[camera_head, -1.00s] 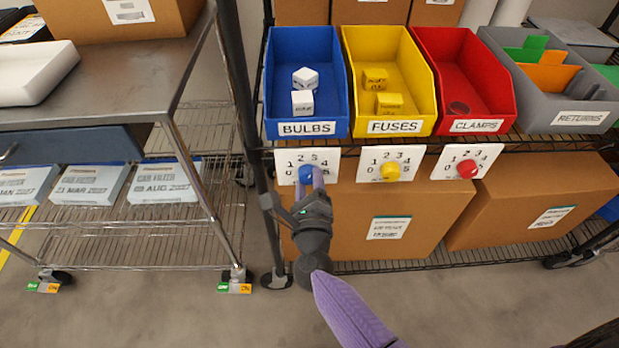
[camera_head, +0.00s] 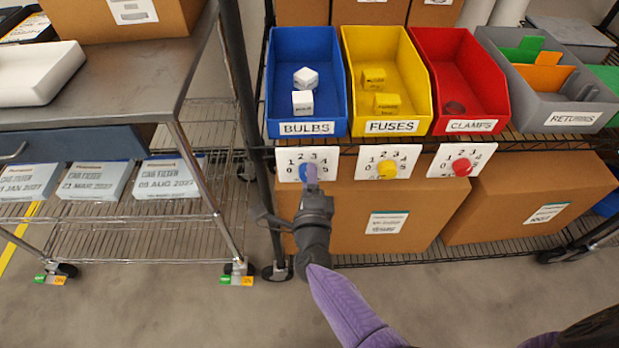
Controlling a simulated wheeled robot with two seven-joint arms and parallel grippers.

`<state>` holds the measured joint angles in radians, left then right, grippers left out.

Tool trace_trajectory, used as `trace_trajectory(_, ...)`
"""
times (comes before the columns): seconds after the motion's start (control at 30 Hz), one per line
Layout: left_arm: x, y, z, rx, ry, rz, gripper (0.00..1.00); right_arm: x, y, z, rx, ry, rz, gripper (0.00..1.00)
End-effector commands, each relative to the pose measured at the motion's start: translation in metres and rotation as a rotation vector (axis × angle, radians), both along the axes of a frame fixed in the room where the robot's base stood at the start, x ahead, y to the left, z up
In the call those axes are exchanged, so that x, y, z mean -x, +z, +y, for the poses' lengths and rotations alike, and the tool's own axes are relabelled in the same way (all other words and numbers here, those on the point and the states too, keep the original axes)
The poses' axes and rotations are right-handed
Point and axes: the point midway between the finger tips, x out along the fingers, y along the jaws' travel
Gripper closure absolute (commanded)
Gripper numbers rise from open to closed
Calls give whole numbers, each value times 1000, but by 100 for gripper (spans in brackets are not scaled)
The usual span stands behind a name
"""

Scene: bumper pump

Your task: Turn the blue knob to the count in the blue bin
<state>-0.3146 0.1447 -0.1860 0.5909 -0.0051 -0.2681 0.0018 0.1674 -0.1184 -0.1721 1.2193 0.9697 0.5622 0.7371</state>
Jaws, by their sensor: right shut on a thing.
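The knob's pointer cannot be made out. My left gripper is not in view.
A yellow bin (camera_head: 415,110) labelled FUSES and a red bin (camera_head: 490,105) labelled CLAMPS stand alongside, with a yellow knob (camera_head: 387,170) and a red knob (camera_head: 461,167) below. A grey RETURNS bin (camera_head: 550,112) is at the right. A cardboard box (camera_head: 420,215) sits behind my gripper.

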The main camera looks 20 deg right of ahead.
Motion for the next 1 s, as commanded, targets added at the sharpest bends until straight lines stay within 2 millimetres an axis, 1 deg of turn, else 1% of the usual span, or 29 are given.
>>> trace_trajectory(0.2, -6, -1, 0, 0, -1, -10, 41, 0, 0, 0, 4, 1, 2, 100)
trace_trajectory(0.4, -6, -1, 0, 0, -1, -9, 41, 0, 0, 0, 4, 1, 2, 100)
trace_trajectory(0.43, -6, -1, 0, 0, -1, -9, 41, 0, 0, 0, 4, 1, 2, 40)
trace_trajectory(0.47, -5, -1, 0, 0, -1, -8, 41, 0, 0, 0, 3, 1, 2, 34)
trace_trajectory(0.5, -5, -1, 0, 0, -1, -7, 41, 0, 0, 0, 3, 1, 2, 26)
trace_trajectory(0.57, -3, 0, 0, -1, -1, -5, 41, 0, 0, 0, 3, 1, 2, 13)
trace_trajectory(0.6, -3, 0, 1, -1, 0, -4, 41, 0, 0, 0, 3, 1, 2, 12)
trace_trajectory(0.87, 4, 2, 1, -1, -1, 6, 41, 0, 1, 0, 3, 0, 1, 12)
trace_trajectory(0.97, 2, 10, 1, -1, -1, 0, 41, 0, 11, 0, 2, 0, -1, 12)
trace_trajectory(1.0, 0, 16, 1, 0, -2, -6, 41, 0, 18, 0, 3, -1, -2, 12)
